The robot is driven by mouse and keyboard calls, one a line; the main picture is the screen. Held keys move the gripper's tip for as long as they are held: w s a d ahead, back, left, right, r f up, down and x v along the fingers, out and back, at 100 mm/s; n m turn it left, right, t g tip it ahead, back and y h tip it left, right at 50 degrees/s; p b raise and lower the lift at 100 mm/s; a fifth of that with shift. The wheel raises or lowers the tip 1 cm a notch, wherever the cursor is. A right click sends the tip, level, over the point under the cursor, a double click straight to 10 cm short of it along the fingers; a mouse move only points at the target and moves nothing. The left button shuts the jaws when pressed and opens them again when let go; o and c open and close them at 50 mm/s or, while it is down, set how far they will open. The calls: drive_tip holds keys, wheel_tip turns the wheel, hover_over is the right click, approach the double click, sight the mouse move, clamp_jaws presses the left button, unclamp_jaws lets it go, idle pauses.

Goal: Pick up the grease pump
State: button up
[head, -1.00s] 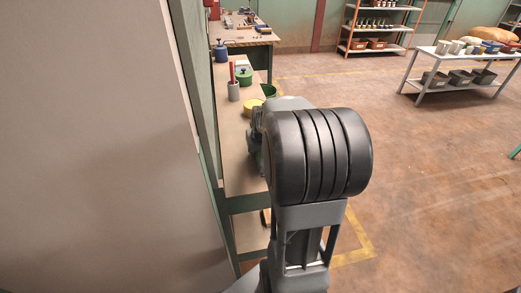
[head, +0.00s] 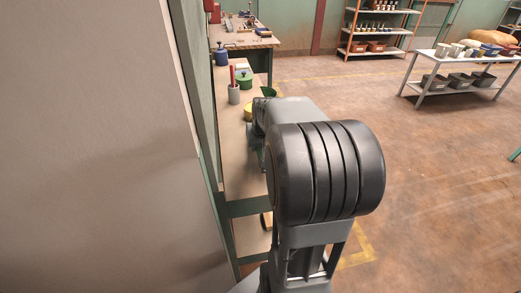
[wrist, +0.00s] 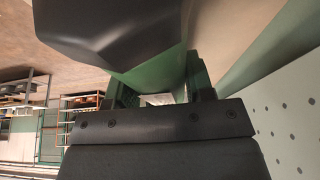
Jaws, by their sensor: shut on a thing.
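My gripper (wrist: 160,98) is at the centre of the wrist view, its two fingers on either side of a green body with a broad dark end. I take this to be the grease pump (wrist: 150,76). It is very close to the camera and fills the upper middle, so its full shape cannot be told. The gripper is shut on it. In the head view my arm hides the gripper; only a little green shows beside the arm over the bench.
The long bench (head: 236,178) runs along the left wall. On it stand a blue can (head: 221,56), a green lidded pot (head: 243,81), a grey cup (head: 234,95) with a red thing and a partly hidden yellow thing (head: 248,113). A white table (head: 437,91) stands at right; open floor lies between.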

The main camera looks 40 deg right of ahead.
drive_tip(key=s+r, duration=0.4)
drive_tip(key=r, duration=0.1)
drive_tip(key=shift+s+r, duration=0.35)
drive_tip(key=shift+s, duration=0.05)
drive_tip(key=s+r, duration=0.3)
drive_tip(key=s, duration=0.6)
drive_tip(key=shift+a+r+b, duration=0.2)
drive_tip(key=shift+r+b, duration=0.15)
drive_tip(key=shift+b, duration=0.1)
drive_tip(key=o, duration=0.7)
drive_tip(key=shift+c, duration=0.2)
drive_tip(key=shift+w, duration=0.1)
clamp_jaws()
